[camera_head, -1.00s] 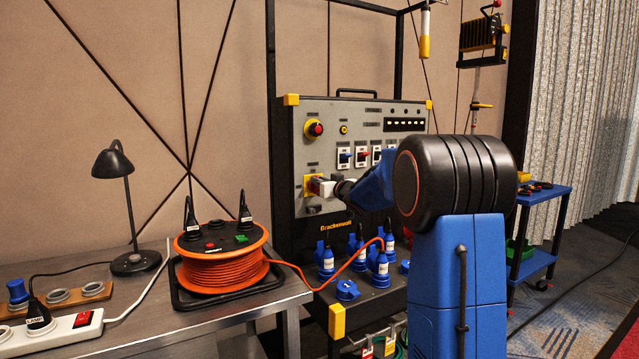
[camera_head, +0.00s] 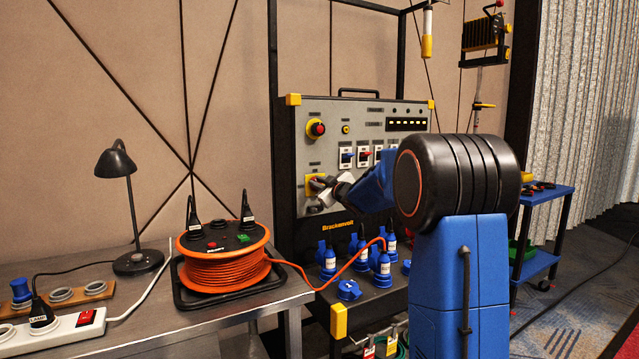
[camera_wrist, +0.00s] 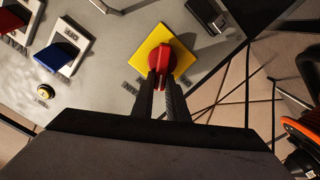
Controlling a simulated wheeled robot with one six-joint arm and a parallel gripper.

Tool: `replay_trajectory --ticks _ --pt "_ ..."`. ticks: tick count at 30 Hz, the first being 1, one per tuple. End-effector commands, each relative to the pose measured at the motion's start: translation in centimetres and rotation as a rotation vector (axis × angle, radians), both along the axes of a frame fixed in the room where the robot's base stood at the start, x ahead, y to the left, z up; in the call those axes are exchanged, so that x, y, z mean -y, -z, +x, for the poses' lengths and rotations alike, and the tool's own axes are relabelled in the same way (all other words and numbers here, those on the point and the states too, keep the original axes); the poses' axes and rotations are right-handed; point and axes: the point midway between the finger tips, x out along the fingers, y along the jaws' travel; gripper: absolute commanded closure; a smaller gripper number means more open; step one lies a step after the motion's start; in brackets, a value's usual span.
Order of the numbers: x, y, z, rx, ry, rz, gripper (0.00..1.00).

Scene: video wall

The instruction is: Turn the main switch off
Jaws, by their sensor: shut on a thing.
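The main switch is a red rotary handle (camera_wrist: 160,58) on a square yellow plate (camera_wrist: 182,42) in the wrist view. The yellow plate (camera_head: 309,182) also shows on the left part of the grey panel in the head view. My gripper (camera_wrist: 162,76) is shut on the red handle, one dark finger on each side. In the wrist view the handle stands in line with my fingers, while the plate is turned at an angle to them. In the head view my gripper (camera_head: 322,185) reaches the panel from the right and hides most of the handle.
A red emergency button (camera_head: 317,128) sits above the main switch. Small blue and red switches (camera_head: 346,157) are to its right. Blue plugs (camera_head: 329,262) stand below the panel. An orange cable reel (camera_head: 225,265) and a desk lamp (camera_head: 117,165) are on the table at left.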

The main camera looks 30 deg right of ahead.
Motion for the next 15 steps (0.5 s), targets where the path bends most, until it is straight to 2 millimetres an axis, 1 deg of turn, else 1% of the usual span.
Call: replay_trajectory --ticks 1,15 --pt "-0.06 0.45 0.03 -0.005 0.001 -0.041 1.00" --pt "-0.68 1.34 -0.02 0.012 0.002 -0.486 1.00"
